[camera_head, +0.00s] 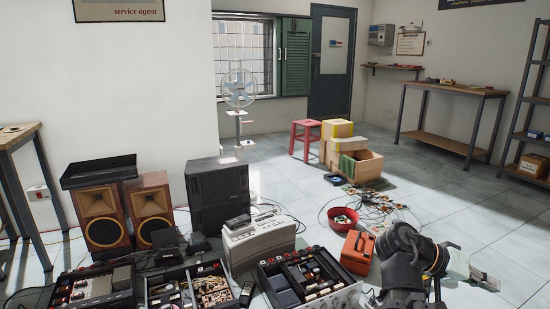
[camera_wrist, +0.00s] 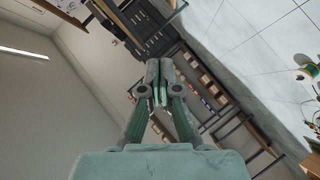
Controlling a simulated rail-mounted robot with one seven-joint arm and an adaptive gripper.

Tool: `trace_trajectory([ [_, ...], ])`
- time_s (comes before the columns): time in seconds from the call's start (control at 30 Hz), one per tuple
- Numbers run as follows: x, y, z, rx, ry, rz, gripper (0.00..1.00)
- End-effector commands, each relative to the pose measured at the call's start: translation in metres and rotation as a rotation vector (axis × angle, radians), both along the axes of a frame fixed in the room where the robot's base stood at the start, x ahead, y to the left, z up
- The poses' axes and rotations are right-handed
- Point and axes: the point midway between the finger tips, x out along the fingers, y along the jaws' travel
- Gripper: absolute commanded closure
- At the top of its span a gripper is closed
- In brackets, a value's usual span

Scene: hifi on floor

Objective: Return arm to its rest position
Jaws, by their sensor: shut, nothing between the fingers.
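My gripper (camera_wrist: 159,84) is in the middle of the wrist view, its two grey fingers together with nothing between them. The view behind it is tilted, with a wall, shelving and floor beyond. In the head view my dark arm (camera_head: 405,262) shows at the lower right, held above the tiled floor beside an orange case (camera_head: 358,247). The fingertips are hard to make out in the head view.
Opened electronics cases (camera_head: 310,280), a white machine (camera_head: 258,243) and wooden speakers (camera_head: 104,217) crowd the lower left. A red bowl (camera_head: 342,219) and tangled cables (camera_head: 375,205) lie mid-floor. A workbench (camera_head: 455,88) and shelving stand right. Floor toward the right is mostly clear.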

Motion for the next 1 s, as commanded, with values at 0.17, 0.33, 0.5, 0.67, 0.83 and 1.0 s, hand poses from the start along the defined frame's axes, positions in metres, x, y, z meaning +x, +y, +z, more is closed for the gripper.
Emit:
trace_trajectory([
  [0.17, 0.037, 0.012, -0.041, 0.127, 0.106, 0.117, 1.0],
  [0.33, 0.06, 0.029, -0.09, 0.252, 0.194, 0.215, 1.0],
  [0.5, 0.071, 0.053, -0.139, 0.382, 0.277, 0.3, 1.0],
  [0.67, 0.072, 0.079, -0.185, 0.508, 0.349, 0.367, 1.0],
  [0.83, 0.06, 0.111, -0.23, 0.644, 0.42, 0.423, 1.0],
  [1.0, 0.038, 0.145, -0.27, 0.781, 0.482, 0.462, 1.0],
])
